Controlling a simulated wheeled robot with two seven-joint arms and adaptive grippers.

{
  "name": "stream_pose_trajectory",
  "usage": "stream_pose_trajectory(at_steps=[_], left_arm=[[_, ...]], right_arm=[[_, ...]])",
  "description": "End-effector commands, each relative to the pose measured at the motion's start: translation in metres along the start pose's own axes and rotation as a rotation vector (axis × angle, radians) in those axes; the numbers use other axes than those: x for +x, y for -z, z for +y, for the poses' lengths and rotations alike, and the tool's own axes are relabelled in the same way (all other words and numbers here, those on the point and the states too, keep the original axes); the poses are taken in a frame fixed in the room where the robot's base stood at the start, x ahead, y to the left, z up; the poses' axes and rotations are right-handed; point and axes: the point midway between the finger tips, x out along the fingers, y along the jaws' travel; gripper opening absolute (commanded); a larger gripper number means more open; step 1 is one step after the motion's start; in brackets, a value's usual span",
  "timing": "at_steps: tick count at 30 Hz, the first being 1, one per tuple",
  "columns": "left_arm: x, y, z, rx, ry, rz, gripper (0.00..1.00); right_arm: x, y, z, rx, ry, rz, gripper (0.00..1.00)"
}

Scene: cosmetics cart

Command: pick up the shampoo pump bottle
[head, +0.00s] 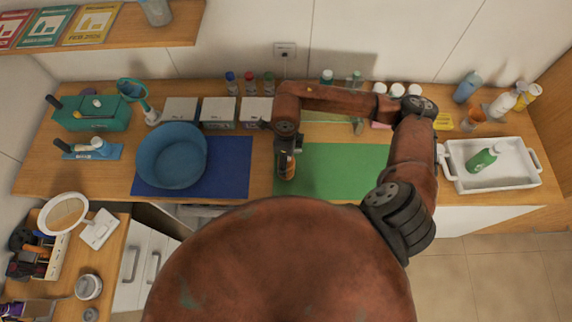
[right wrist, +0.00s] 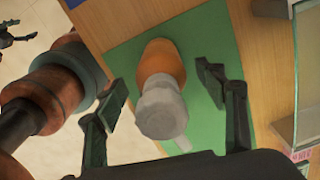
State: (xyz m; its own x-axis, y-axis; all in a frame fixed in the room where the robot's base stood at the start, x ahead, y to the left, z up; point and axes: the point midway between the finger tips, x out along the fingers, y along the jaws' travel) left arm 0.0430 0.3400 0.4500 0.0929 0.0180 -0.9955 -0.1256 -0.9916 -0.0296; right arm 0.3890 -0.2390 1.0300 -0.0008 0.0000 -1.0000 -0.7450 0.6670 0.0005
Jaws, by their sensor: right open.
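An amber-orange bottle with a grey top (right wrist: 162,100) stands on the green mat. In the head view the bottle (head: 289,168) is partly hidden by my right gripper (head: 285,160). My right arm reaches in from the right and bends down over the mat's left edge. In the right wrist view my right gripper (right wrist: 168,98) is open, with one finger on each side of the bottle and gaps between. It holds nothing. My left gripper does not show in the head view.
The green mat (head: 335,170) is otherwise clear. A blue basin (head: 172,155) stands on a blue mat to the left. A white tray (head: 530,178) with a green bottle (head: 482,160) is at the right. Boxes (head: 219,112) and small bottles line the back.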

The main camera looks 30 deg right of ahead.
Motion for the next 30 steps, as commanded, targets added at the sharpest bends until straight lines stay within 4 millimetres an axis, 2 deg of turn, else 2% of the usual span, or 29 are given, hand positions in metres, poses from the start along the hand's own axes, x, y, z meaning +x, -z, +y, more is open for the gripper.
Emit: stream_pose_trajectory(at_steps=[4, 9, 17, 30], left_arm=[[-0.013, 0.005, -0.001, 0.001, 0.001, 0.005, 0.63], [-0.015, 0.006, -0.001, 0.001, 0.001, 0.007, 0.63], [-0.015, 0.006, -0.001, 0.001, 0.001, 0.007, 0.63], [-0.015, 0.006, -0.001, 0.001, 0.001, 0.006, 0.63]], right_arm=[[0.02, 0.003, -0.001, 0.002, -0.004, 0.002, 0.64], [0.04, 0.002, -0.002, 0.002, -0.002, 0.0, 0.64], [0.044, 0.002, -0.002, 0.0, 0.0, 0.0, 0.64], [0.044, 0.002, -0.002, 0.001, 0.0, 0.0, 0.35]])
